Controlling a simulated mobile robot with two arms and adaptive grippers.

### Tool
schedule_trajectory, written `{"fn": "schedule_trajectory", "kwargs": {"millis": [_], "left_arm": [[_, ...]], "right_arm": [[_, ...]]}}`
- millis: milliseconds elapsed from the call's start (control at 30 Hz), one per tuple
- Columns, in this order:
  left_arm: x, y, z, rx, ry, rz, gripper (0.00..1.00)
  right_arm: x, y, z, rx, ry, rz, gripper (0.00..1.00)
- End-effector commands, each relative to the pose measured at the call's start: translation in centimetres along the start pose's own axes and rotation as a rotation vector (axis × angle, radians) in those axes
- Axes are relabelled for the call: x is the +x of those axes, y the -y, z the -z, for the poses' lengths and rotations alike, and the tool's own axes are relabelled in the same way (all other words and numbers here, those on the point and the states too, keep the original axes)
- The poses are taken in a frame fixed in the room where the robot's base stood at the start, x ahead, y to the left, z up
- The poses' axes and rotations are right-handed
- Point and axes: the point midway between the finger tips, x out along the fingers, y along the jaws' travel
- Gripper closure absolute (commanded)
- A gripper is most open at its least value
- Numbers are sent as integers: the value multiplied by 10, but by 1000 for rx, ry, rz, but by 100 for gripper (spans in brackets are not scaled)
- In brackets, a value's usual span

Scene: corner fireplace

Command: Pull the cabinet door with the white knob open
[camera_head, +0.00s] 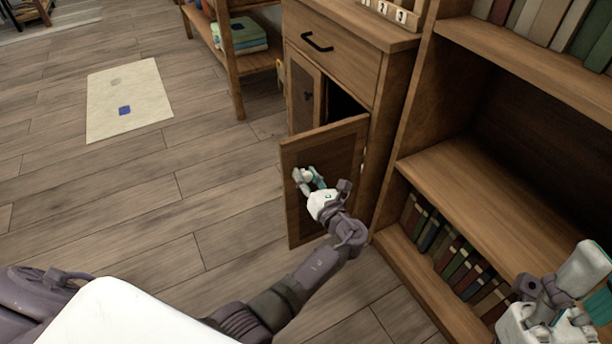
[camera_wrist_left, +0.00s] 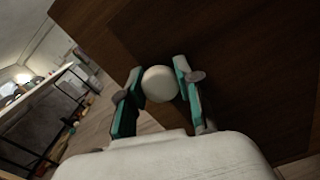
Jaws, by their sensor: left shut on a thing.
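The cabinet door (camera_head: 342,140) is a brown wooden panel with a darker inset. It stands partly open, swung out from the wooden cabinet (camera_head: 350,60), and a dark gap shows behind its top edge. My left gripper (camera_head: 308,177) is at the door's front face near its free edge. In the left wrist view its fingers are shut on the round white knob (camera_wrist_left: 160,84), one finger on each side. My right gripper (camera_head: 556,310) is at the lower right, in front of the bookshelf and away from the door; its fingers are not clear.
A drawer with a black handle (camera_head: 317,42) is above the door. A bookshelf (camera_head: 480,170) with rows of books stands on the right. A wooden shelf unit (camera_head: 238,70) is behind at the left. A pale mat (camera_head: 128,90) lies on the floor. The wooden floor left of the door is clear.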

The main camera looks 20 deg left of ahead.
Motion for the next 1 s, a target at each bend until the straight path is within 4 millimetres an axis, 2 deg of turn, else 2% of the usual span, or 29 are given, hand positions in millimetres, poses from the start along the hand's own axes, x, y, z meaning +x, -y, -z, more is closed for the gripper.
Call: {"fn": "schedule_trajectory", "kwargs": {"millis": [133, 167, 300, 667, 767, 1000], "left_arm": [[1, -1, 0, -2, -2, -2, 100], [1, -1, 1, -2, -3, -2, 61], [0, 0, 0, -2, -2, -1, 39], [0, -1, -4, -4, -1, 1, 39], [0, -5, -16, -7, -1, 1, 39], [0, -20, -61, -7, -1, -1, 39]], "right_arm": [[0, 0, 0, 0, 0, -1, 60], [0, 0, 0, 0, 0, -1, 60], [0, 0, 0, 0, -1, -1, 60], [1, -1, 0, -2, -4, -2, 60], [1, -1, 0, -2, -3, -2, 60], [0, 0, 0, -1, -2, -1, 60]]}}
